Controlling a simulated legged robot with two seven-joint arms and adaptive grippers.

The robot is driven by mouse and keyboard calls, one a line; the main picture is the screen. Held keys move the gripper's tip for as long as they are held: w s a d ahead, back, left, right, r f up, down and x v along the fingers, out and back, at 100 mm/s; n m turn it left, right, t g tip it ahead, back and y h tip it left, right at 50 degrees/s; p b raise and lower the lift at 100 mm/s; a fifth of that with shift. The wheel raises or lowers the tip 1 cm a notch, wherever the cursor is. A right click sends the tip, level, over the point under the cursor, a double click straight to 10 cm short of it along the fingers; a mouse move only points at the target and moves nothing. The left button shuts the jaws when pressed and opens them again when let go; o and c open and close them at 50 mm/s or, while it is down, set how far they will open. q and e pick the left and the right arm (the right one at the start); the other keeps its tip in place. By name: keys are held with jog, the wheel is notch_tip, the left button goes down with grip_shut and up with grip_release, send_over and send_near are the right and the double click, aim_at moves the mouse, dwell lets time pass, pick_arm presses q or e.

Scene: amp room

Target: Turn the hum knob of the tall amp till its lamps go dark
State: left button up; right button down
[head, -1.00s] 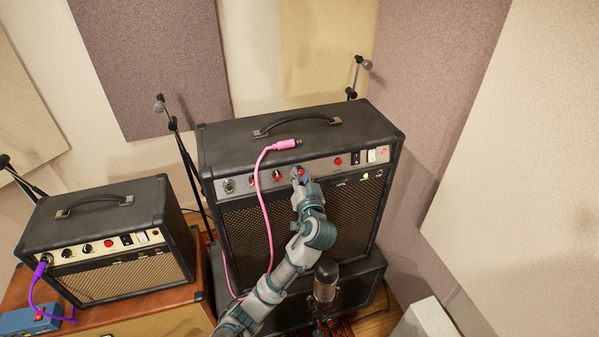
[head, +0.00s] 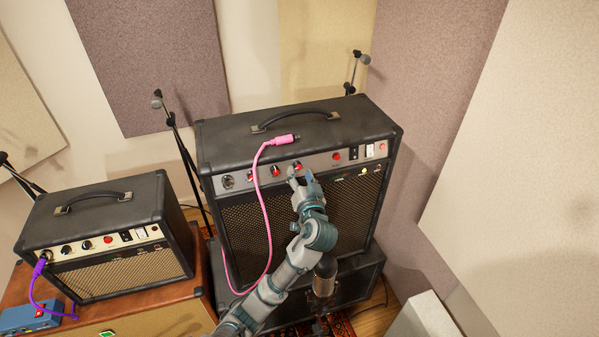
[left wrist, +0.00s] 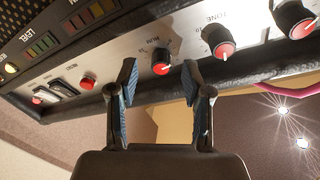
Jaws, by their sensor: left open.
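The tall amp (head: 300,120) is black with a silver panel. Its hum knob (head: 297,166), black with a red cap and white pointer line, is the rightmost of its row. It also shows in the left wrist view (left wrist: 161,62), with a partly readable "Hum" label. My left gripper (head: 302,177) is open just below and in front of the knob. In the left wrist view its fingers (left wrist: 160,85) are apart either side of the knob, not touching it. The level lamps (left wrist: 88,15) show dull red and green segments. A small yellow-green lamp (left wrist: 11,68) glows near them.
A pink cable (head: 262,195) runs from the amp top down its front, left of my arm. A red button (head: 336,156) and switches sit right of the knob. A smaller amp (head: 105,235) is at left.

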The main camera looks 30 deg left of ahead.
pick_arm(q)
jog(key=v, duration=1)
jog(key=shift+f, duration=0.1)
dwell(0.5)
